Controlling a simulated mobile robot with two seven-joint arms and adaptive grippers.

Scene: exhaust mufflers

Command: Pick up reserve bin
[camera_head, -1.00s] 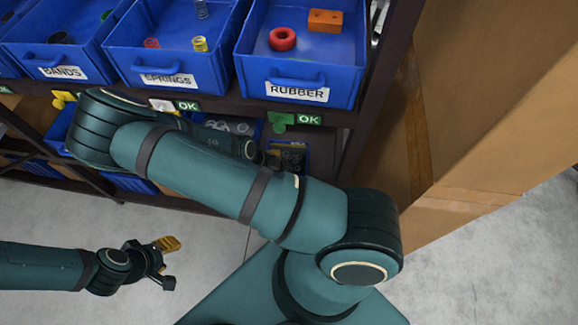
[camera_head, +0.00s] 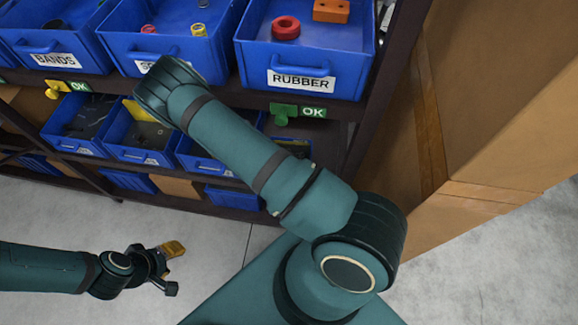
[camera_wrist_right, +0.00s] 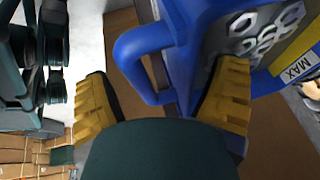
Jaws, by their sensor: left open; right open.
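In the right wrist view, a blue bin (camera_wrist_right: 190,25) holds several grey metal nuts and carries a yellow MAX label; it may be the reserve bin. Its looped blue handle (camera_wrist_right: 132,55) sticks out between the yellow fingers of my open right gripper (camera_wrist_right: 162,72). The right finger overlaps the bin's front in the picture; I cannot tell whether it touches. In the head view, my right arm hides that gripper. A partly covered blue bin (camera_head: 192,157) stands on the lower shelf behind the arm. My left gripper (camera_head: 166,268) is open and empty over the floor.
Upper-shelf blue bins hold small parts, including the RUBBER bin (camera_head: 300,83). Green OK tags (camera_head: 312,112) hang on the shelf edge. More lower bins (camera_head: 82,122) stand left. Large cardboard boxes (camera_head: 480,100) block the right side. Grey floor (camera_head: 60,215) is clear at lower left.

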